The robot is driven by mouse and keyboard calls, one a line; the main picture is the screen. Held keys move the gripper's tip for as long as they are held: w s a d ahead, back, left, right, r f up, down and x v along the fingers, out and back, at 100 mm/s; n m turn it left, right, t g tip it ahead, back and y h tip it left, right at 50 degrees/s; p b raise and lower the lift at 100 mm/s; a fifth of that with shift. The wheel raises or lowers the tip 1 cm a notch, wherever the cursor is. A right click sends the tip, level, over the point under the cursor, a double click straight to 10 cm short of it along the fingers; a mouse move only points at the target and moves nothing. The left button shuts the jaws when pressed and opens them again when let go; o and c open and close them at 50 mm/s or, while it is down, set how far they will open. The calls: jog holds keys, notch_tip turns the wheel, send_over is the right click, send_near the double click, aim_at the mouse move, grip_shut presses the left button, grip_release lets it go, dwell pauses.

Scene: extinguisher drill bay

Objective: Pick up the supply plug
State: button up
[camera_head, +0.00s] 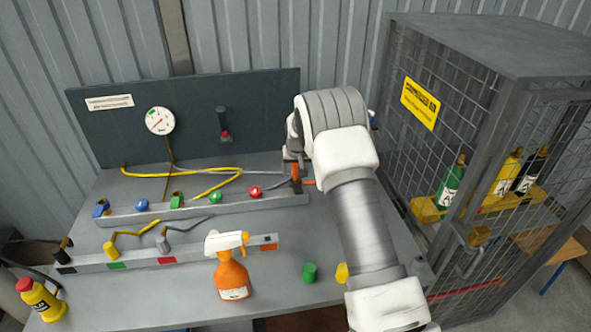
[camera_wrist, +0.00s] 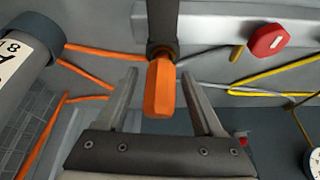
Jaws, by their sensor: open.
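An orange six-sided piece (camera_wrist: 160,90), which looks like the supply plug though no label confirms it, sits at a dark round collar in the wrist view. My gripper (camera_wrist: 160,76) is open, with one finger on each side of it and visible gaps to both. In the head view the orange piece (camera_head: 296,172) shows at the right end of the rear rail, beside my wrist. My fingers are mostly hidden there by my arm.
The rear rail (camera_head: 120,217) carries several coloured knobs. A front rail (camera_head: 195,253) holds yellow and grey hose ends. An orange spray bottle (camera_head: 232,279) stands in front. A mesh cage (camera_head: 480,45) with bottles is close on the right. Orange hoses (camera_wrist: 100,53) run beside my gripper.

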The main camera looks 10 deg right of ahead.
grip_shut()
jog(key=shift+r, duration=0.1)
dwell(0.4)
notch_tip(320, 180, up, 4)
jog(key=shift+r, duration=0.2)
jog(key=s+d+r+b, duration=0.1)
jog(key=s+d+r, duration=0.5)
jog(key=d, duration=0.3)
jog(key=shift+s+d+r, duration=0.15)
jog(key=shift+d+r, duration=0.1)
jog(key=shift+d, duration=0.15)
